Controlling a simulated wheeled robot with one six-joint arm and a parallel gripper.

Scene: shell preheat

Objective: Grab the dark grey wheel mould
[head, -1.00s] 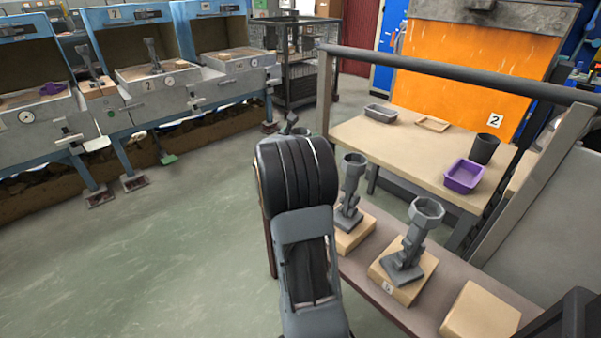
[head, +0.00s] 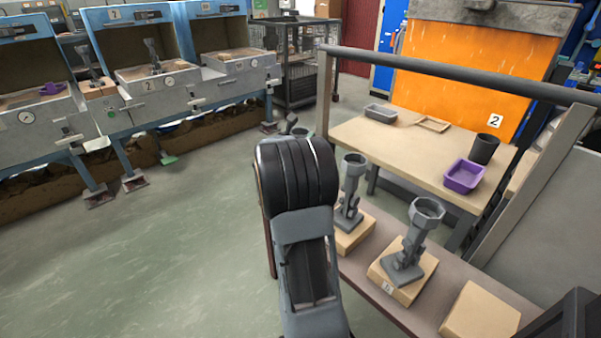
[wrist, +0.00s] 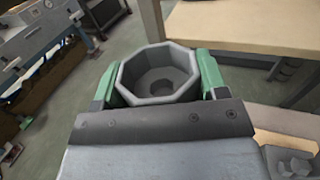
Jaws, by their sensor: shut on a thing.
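My gripper (wrist: 158,76) shows in the wrist view with its green fingers on either side of a grey mould's octagonal cup (wrist: 160,93). The jaws are shut on this cup, which I take to be the dark grey wheel mould's. I look down into its open, hollow mouth; its lower part is hidden. In the head view my dark arm covers most of the gripper, and only a bit of grey (head: 290,122) peeks out behind it. Two similar grey moulds stand upright on tan blocks to the right, a nearer one (head: 412,245) and a farther one (head: 350,190).
An empty tan block (head: 480,311) lies at the bench's near end. A metal rail (head: 460,76) runs above the bench. Behind it a table (head: 400,150) holds a purple tray (head: 464,177), a dark cup (head: 484,149) and a grey tray (head: 380,114). Open floor lies left.

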